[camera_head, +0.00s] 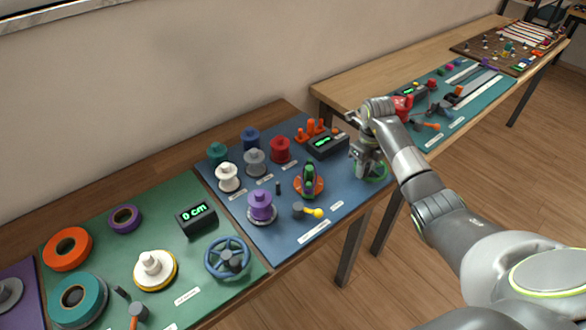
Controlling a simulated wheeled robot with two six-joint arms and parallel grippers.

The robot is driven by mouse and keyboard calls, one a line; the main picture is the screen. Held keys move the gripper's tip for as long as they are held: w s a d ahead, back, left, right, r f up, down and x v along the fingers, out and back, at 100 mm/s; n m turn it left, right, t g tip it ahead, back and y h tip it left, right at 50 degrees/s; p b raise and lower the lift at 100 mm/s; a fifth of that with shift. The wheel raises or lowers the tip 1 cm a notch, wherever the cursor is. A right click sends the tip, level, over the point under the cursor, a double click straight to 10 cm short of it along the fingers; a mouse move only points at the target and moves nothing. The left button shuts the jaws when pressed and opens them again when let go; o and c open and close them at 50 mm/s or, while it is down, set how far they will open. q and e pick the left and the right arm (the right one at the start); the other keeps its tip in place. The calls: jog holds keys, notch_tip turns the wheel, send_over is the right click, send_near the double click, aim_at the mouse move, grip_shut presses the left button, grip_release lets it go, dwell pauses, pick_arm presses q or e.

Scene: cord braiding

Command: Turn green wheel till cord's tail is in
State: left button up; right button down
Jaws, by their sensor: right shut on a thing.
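The green wheel (378,178) lies at the right edge of the blue mat, with part of its rim showing below my right gripper. My right gripper (366,173) points down over the wheel and is shut on it. The gripper and wrist hide much of the wheel, including its hub. An orange device with a dark green upright part (308,182) stands to the left of the wheel. I cannot make out the cord or its tail at this size. My left gripper is not in view.
The blue mat (285,232) holds several spools, a dark display box (326,145), orange cones and a yellow-knobbed crank (310,212). A green mat (205,285) with a blue handwheel (228,258) lies at left. A teal mat (455,128) is behind my right arm.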

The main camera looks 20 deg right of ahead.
jog(key=shift+s+f, duration=0.1)
jog(key=shift+f, duration=0.05)
jog(key=c, duration=1.1)
grip_release()
jog(key=shift+c, duration=0.2)
jog(key=r, duration=0.9)
jog(key=shift+w+r, duration=0.2)
jog(key=shift+r, duration=0.1)
notch_tip(320, 180, up, 8)
jog(key=p, duration=0.8)
